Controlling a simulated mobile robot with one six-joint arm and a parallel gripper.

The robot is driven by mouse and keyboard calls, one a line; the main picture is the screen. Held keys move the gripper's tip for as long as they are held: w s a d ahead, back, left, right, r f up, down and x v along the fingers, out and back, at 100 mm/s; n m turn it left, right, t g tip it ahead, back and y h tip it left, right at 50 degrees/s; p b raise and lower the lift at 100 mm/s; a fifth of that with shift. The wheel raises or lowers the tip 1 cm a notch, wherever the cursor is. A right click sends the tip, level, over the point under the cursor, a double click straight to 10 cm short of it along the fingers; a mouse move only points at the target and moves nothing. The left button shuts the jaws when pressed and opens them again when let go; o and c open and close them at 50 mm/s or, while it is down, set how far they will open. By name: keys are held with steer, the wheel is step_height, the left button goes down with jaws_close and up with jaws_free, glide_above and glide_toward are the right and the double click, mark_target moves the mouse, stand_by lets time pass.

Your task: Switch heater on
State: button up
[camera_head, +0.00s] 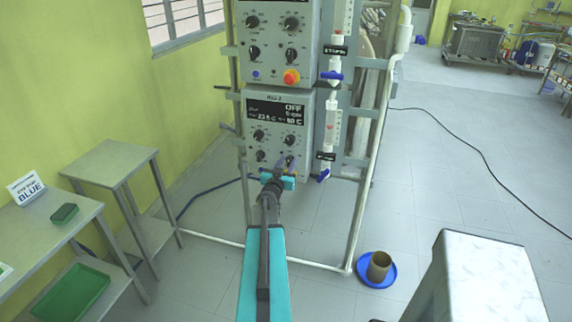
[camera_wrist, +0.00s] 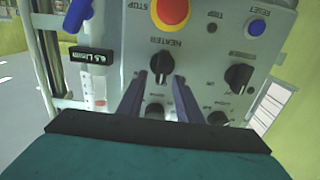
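The heater knob (camera_wrist: 162,64), black and marked HEATER, is on a grey control panel (camera_wrist: 205,55), upside down in the wrist view. My gripper (camera_wrist: 159,80) is open, with its two dark fingers on either side of the knob. I cannot tell whether they touch it. In the head view my gripper (camera_head: 284,165) is at the lower right of the lower control box (camera_head: 310,110), partly covering its bottom knobs. The box's display (camera_head: 277,111) reads OFF on its top line.
A red stop button (camera_wrist: 172,12) and a blue reset button (camera_wrist: 257,27) are close to the heater knob. Another black knob (camera_wrist: 239,75) is beside it. A blue-handled valve (camera_head: 323,175) is right of the box. A metal frame pipe (camera_head: 372,180) runs down the right side.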

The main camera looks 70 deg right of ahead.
steer(key=shift+c, duration=0.3)
jaws_close()
steer(key=shift+a+f, duration=0.1)
steer(key=shift+a, duration=0.35)
steer(key=shift+d+r, duration=0.2)
steer(key=shift+d, duration=0.1)
steer(key=shift+s+d+f+m+b, duration=0.1)
steer(key=shift+d+m+b, duration=0.15)
steer(key=shift+m+b, duration=0.1)
steer(key=shift+s+f+m+b, duration=0.15)
steer(key=shift+s+m+b, duration=0.1)
steer(key=shift+m+b, duration=1.4)
steer(key=shift+s+f+m+b, duration=0.15)
steer(key=shift+s+m+b, duration=0.15)
steer(key=shift+m+b, duration=1.35)
steer(key=shift+s+f+m+b, duration=0.2)
steer(key=shift+m+b, duration=0.75)
steer(key=shift+m, duration=1.4)
